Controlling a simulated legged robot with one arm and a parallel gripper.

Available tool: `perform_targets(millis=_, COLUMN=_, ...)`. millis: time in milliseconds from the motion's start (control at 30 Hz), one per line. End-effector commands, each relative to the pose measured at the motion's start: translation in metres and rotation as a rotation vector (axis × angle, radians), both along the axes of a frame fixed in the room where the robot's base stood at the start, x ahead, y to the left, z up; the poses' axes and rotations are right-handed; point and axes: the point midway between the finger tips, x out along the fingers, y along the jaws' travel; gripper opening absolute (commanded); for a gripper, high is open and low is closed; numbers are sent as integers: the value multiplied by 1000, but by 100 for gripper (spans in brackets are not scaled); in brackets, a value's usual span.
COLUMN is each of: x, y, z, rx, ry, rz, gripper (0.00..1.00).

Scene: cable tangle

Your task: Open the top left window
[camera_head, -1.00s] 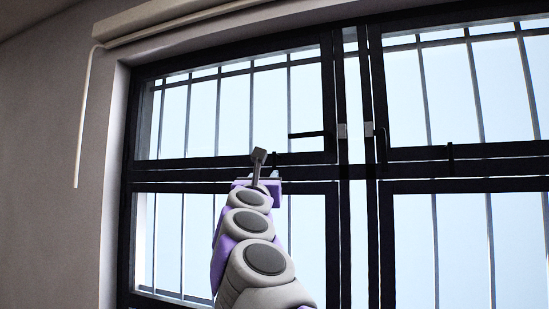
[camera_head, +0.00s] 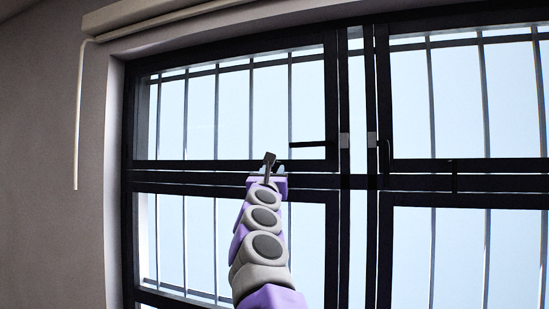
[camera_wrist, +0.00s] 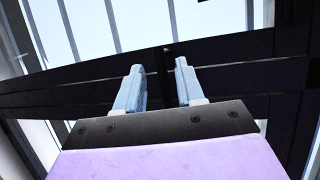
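The top left window (camera_head: 235,168) has a dark frame and looks closed in the head view. A black horizontal handle (camera_head: 307,144) sits at its lower right. My gripper (camera_head: 269,165) is in front of the window's bottom rail, left of and a little below the handle. In the wrist view my gripper (camera_wrist: 161,78) has two pale blue fingers spread apart with nothing held between them. A small dark upright piece (camera_wrist: 166,48) on the frame shows just beyond the gap. Whether the fingers touch the frame cannot be told.
Vertical bars (camera_head: 217,105) stand behind the glass. The top right window (camera_head: 460,165) has a dark upright handle (camera_head: 386,155) at its left edge. A pale blind cord (camera_head: 79,120) hangs on the left wall (camera_head: 40,200).

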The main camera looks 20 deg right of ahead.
Motion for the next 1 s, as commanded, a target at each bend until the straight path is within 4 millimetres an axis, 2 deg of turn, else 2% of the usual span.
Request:
perform_targets(millis=33, x=4, y=-4, z=7, rx=-2, ry=1, rz=-5, gripper=38)
perform_targets(millis=333, x=26, y=-14, z=15, rx=-2, ry=1, rz=-1, gripper=38)
perform_targets(millis=833, x=32, y=-18, z=15, rx=0, ry=0, rz=1, gripper=38)
perform_targets(millis=1000, x=32, y=-18, z=15, rx=0, ry=0, rz=1, gripper=23)
